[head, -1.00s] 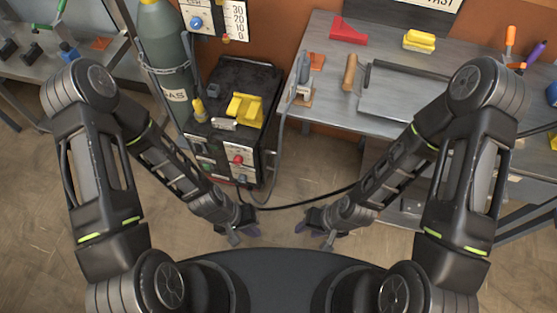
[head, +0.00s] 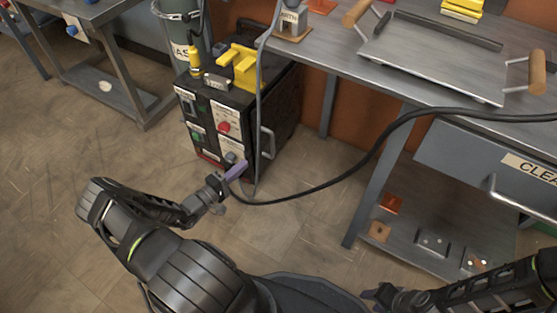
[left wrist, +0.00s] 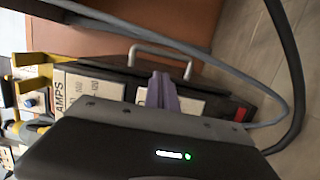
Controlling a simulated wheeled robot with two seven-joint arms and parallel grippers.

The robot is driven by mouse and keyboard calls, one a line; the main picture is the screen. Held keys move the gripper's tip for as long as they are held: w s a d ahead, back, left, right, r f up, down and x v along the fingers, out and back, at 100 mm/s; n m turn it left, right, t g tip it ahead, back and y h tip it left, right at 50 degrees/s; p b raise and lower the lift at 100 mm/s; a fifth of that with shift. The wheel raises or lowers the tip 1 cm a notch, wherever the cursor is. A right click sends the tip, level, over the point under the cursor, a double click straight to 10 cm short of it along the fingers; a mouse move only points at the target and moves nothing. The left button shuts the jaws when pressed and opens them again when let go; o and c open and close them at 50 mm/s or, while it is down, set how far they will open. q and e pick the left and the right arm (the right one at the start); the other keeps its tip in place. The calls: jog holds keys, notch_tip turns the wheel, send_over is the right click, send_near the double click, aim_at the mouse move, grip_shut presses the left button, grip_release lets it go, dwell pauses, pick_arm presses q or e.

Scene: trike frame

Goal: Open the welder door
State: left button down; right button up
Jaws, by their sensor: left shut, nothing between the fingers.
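The welder (head: 278,105) is a black box beside the bench, with a labelled front panel carrying a red knob (head: 224,127). A pale bar handle (head: 270,142) stands at the front's right edge; in the left wrist view the handle (left wrist: 160,52) is just beyond my fingers. The door looks closed. My left gripper (head: 236,170), with purple fingertips, is shut and empty, in front of the welder's lower front, below and left of the handle. Its fingertips (left wrist: 162,90) show in the left wrist view, apart from the handle. My right gripper (head: 378,294) is low at the bottom; its fingers are unclear.
A black cable (head: 370,158) runs from near my left gripper to the bench, and a grey cable (head: 259,110) hangs across the welder's front. The metal bench (head: 395,88) with a tray (head: 430,62) stands right. Floor (head: 100,150) is clear at left.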

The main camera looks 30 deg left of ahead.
pick_arm(q)
jog(key=shift+w, duration=0.15)
jog(key=w+d+b, duration=0.1)
jog(key=w+b, duration=0.2)
jog(key=w, duration=0.6)
jog(key=shift+w+d, duration=0.3)
jog(key=shift+d, duration=0.1)
jog(key=shift+d+r, duration=0.1)
